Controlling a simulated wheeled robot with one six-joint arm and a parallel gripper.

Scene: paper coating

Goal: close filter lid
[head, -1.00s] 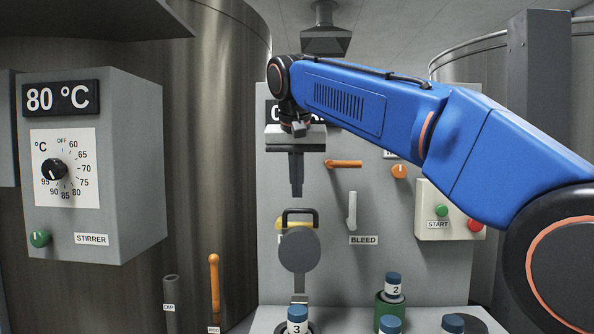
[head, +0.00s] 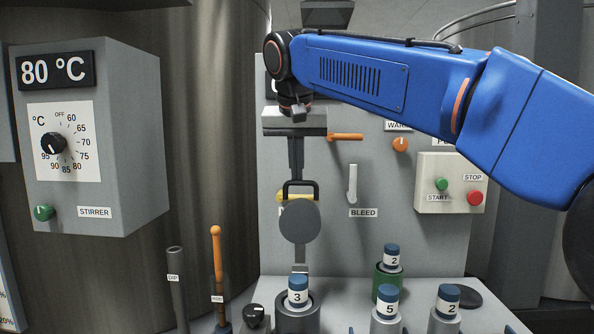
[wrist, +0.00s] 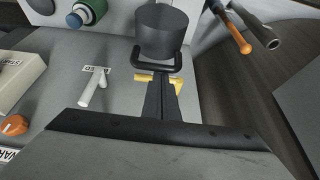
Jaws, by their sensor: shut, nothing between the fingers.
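The filter shows as a dark grey round body (head: 300,222) at the lower middle of the panel. A black loop handle (head: 301,184) stands above it, with a yellow piece (head: 283,197) behind. The wrist view shows the grey body (wrist: 162,32) as a cylinder, with the handle (wrist: 174,62) and yellow piece (wrist: 176,84) nearer. I cannot tell which part is the lid. My gripper (head: 295,178) points down with its fingers shut and empty. Its tips (wrist: 160,82) are at the handle's top; contact cannot be told.
The bleed lever (head: 352,184) and an orange lever (head: 345,137) are close on the right. Numbered bottles (head: 298,292) stand on the shelf below. The start/stop box (head: 450,183) is farther right, and two upright rods (head: 217,270) stand at the left.

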